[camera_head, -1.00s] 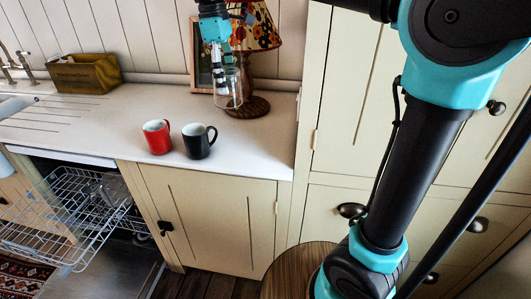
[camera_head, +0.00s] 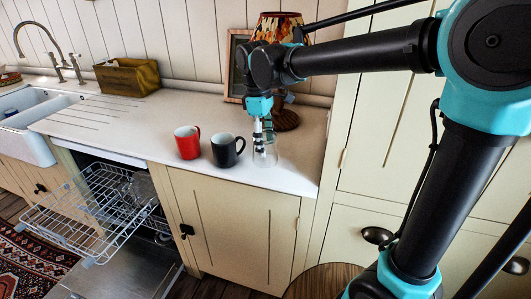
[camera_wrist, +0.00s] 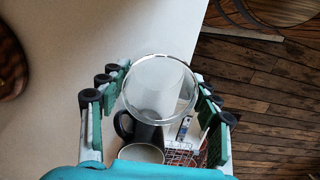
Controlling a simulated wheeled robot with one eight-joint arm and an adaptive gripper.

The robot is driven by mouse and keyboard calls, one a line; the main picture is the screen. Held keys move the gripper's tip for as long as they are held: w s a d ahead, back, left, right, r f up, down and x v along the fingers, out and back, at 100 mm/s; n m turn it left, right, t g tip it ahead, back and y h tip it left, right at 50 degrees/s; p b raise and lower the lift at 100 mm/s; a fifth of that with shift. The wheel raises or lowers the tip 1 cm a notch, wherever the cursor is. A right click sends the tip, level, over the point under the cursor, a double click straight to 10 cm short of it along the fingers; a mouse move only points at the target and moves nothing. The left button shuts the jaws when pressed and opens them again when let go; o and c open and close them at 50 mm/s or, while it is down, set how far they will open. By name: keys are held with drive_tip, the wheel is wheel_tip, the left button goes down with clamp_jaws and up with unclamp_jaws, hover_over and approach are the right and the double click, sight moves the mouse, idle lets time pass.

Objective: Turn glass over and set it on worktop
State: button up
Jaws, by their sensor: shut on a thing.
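A clear glass (camera_head: 265,153) is between the fingers of my gripper (camera_head: 262,131), to the right of the dark mug, close to the worktop's front edge. In the head view it looks vertical, with its lower end at or just above the worktop (camera_head: 300,150); I cannot tell if they touch. In the wrist view the glass (camera_wrist: 160,82) shows a round, bright-edged end, with the fingers of my gripper (camera_wrist: 160,108) on both sides. I cannot tell for certain which end is the mouth.
A dark mug (camera_head: 223,152) stands close left of the glass, and a red mug (camera_head: 187,144) beyond it. A patterned lamp (camera_head: 278,28) and a picture frame (camera_head: 236,65) stand behind. An open dishwasher rack (camera_head: 85,225) is at lower left. Worktop right of the glass is clear.

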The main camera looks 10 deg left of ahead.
drive_tip(key=shift+f, duration=1.95)
drive_tip(key=o, duration=1.4)
drive_tip(key=shift+f, duration=0.1)
drive_tip(key=shift+c, duration=0.2)
drive_tip(key=r, duration=0.4)
drive_tip(key=a+r, duration=0.1)
drive_tip(key=r, duration=0.7)
drive_tip(key=shift+w+a+r, duration=0.1)
drive_tip(key=shift+a, duration=0.1)
